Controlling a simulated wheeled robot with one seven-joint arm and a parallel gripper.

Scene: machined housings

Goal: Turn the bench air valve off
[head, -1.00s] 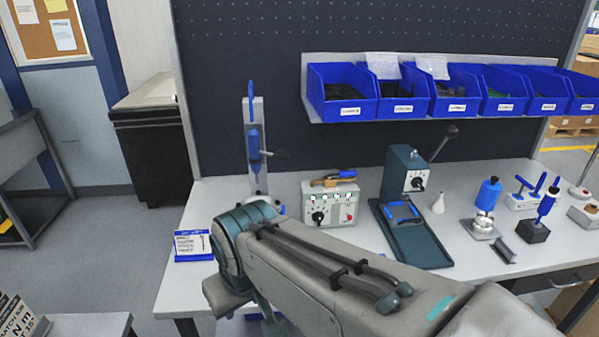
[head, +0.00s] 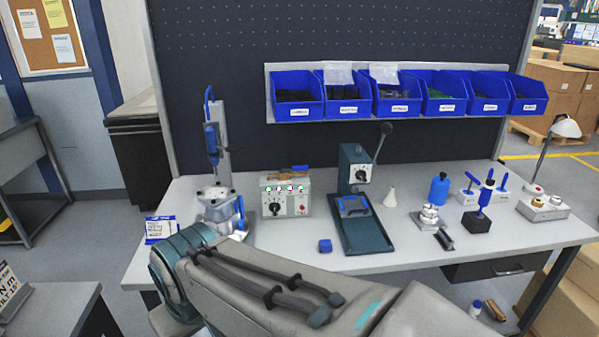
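I cannot pick out the bench air valve for certain. A white block with blue levers (head: 482,188) stands at the right of the workbench (head: 400,252) and may be it; its lever positions are too small to read. A dark block with an upright blue handle (head: 484,200) stands just in front of it. My arm crosses the lower middle of the head view, its teal joint at the bench's front left. My gripper is out of view, so its state does not show.
A metal housing (head: 218,208) stands by a blue-handled stand at the left. Blue bins (head: 345,97) hang above.

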